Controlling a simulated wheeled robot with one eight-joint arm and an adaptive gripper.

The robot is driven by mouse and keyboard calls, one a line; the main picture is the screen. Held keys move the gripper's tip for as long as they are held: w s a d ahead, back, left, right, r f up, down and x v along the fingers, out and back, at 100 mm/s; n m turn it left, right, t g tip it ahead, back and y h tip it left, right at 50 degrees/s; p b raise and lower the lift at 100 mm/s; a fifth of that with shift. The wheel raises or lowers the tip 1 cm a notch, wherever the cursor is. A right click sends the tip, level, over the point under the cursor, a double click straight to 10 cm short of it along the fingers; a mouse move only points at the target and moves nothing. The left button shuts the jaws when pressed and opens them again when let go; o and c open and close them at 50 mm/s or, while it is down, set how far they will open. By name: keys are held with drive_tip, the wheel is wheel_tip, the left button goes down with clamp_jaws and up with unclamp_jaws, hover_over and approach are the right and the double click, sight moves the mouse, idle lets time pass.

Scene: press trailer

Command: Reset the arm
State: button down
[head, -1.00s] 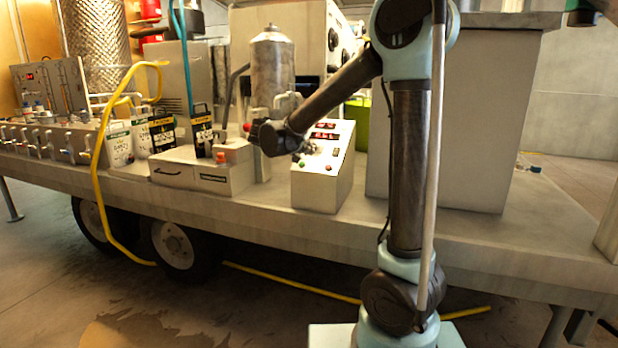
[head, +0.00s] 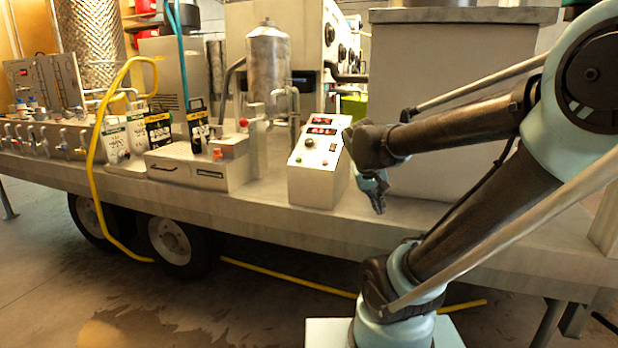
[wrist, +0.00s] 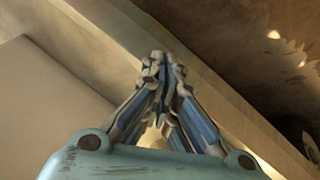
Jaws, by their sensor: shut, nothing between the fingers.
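My gripper (head: 377,205) hangs downward at the end of my arm, in front of the trailer and just right of the grey control box (head: 318,165). Its fingers are together with nothing between them. The wrist view also shows my gripper (wrist: 163,62), its blue-lined fingers meeting at the tips above the trailer's edge. My arm is folded, with the elbow at the right of the head view.
The trailer deck (head: 340,222) runs across the view. A large grey cabinet (head: 420,105) stands behind my arm. A steel canister (head: 268,65), bottling unit (head: 200,165) and yellow hose (head: 95,170) are to the left.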

drive_tip(key=s+a+f+g+y, duration=0.1)
drive_tip(key=s+f+y, duration=0.3)
drive_tip(key=s+f, duration=0.5)
drive_tip(key=s, duration=0.3)
drive_tip(key=shift+s+a, duration=0.4)
drive_tip(key=shift+w+f, duration=0.15)
drive_tip(key=shift+w, duration=0.3)
